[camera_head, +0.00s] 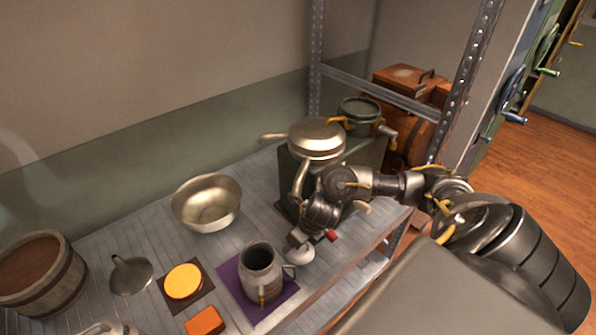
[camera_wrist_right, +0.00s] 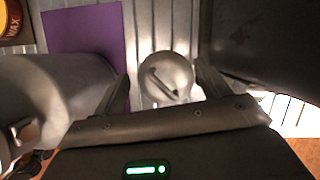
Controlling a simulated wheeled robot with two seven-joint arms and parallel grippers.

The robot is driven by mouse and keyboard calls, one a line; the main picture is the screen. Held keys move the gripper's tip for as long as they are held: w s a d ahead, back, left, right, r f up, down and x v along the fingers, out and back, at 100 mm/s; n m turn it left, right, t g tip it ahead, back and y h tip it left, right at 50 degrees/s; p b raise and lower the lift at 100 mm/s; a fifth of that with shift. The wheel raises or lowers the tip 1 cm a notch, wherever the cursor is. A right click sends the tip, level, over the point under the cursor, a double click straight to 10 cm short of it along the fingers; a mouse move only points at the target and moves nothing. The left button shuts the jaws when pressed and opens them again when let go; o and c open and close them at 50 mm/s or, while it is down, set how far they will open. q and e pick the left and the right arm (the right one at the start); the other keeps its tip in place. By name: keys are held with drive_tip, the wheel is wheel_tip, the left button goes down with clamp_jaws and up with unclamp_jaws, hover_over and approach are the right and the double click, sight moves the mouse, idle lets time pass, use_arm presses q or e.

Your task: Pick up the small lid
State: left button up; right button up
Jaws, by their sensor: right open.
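The small lid (camera_head: 301,254) is a pale metal disc with a raised handle, lying on the slatted shelf beside the metal jug. In the right wrist view, the small lid (camera_wrist_right: 178,72) sits ahead of and between the two fingers, its handle slanting across the top. My right gripper (camera_head: 302,240) is open and points down over the lid, hiding part of it in the head view. In the right wrist view, the right gripper (camera_wrist_right: 162,88) has one finger on each side of the lid; I cannot tell whether either touches it. My left gripper is not in view.
The jug (camera_head: 262,270) stands on a purple mat (camera_head: 231,274), close left of my right gripper. A dark box (camera_head: 365,155) bearing a lidded pan (camera_head: 316,135) and a pot (camera_head: 359,112) stands behind. A bowl (camera_head: 207,203), funnel (camera_head: 131,276) and yellow tin (camera_head: 183,281) are farther left.

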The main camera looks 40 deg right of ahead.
drive_tip(key=x, duration=0.5)
drive_tip(key=shift+d+f, duration=0.1)
drive_tip(key=shift+f, duration=0.05)
drive_tip(key=c, duration=0.8)
